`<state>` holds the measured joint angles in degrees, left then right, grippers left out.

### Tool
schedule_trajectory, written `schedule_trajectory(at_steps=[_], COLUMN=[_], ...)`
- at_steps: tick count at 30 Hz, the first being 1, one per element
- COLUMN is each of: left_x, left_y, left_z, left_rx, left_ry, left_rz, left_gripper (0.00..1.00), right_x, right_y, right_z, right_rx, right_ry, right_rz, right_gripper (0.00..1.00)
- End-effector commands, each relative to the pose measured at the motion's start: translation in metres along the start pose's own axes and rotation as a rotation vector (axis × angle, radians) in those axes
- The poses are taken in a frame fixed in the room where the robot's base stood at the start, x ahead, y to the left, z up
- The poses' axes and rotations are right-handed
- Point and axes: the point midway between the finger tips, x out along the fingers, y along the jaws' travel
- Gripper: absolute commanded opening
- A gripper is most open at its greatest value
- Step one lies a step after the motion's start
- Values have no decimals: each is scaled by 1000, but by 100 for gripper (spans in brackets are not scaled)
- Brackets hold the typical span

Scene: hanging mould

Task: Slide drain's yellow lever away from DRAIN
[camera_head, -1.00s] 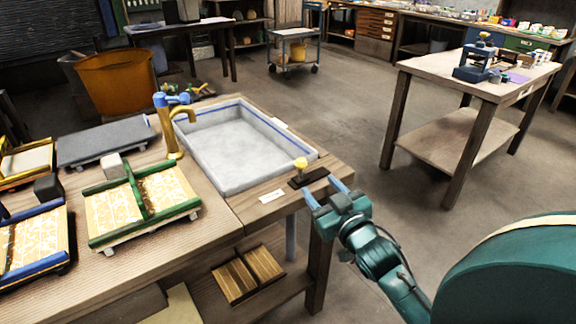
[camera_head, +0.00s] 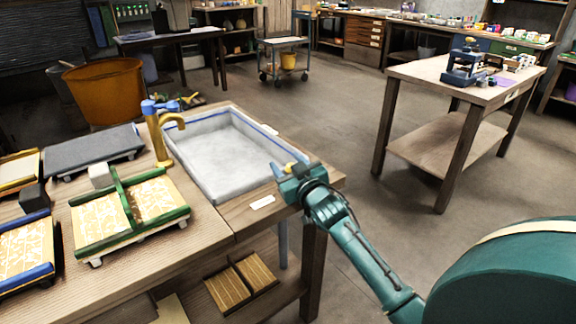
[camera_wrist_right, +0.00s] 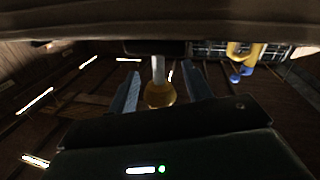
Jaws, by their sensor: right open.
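The yellow lever knob (camera_head: 289,166) is at the right end of the sink, mostly hidden by my right gripper (camera_head: 288,166). In the right wrist view the round yellow knob (camera_wrist_right: 160,95) on its pale stem shows between the two blue fingers of my right gripper (camera_wrist_right: 162,88). The fingers are open with a gap on each side of the knob. The grey sink basin (camera_head: 222,155) has a blue line along its rim. A white label (camera_head: 262,202) lies on the wood in front of the lever; its print is too small to read. My left gripper is out of view.
A brass tap (camera_head: 160,135) with blue handles stands at the sink's left. A green-framed mould (camera_head: 125,212) and other framed moulds lie on the bench left of the basin. Floor is open to the right, before a side table (camera_head: 430,75).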

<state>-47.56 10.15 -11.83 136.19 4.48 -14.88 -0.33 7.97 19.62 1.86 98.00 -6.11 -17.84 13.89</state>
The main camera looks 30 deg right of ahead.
Motion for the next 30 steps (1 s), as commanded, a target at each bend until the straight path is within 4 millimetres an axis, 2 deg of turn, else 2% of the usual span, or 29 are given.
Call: schedule_trajectory(at_steps=[5, 23, 30], left_x=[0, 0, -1], left_y=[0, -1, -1], left_z=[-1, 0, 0], left_rx=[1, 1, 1], left_ry=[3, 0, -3], left_rz=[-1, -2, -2], left_gripper=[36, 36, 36], right_x=[0, 0, 0], right_y=[0, 0, 1], right_z=[0, 0, 0], right_rx=[0, 1, 0], right_ry=[0, 0, -1], right_rz=[0, 0, 0], right_gripper=[50, 2, 0])
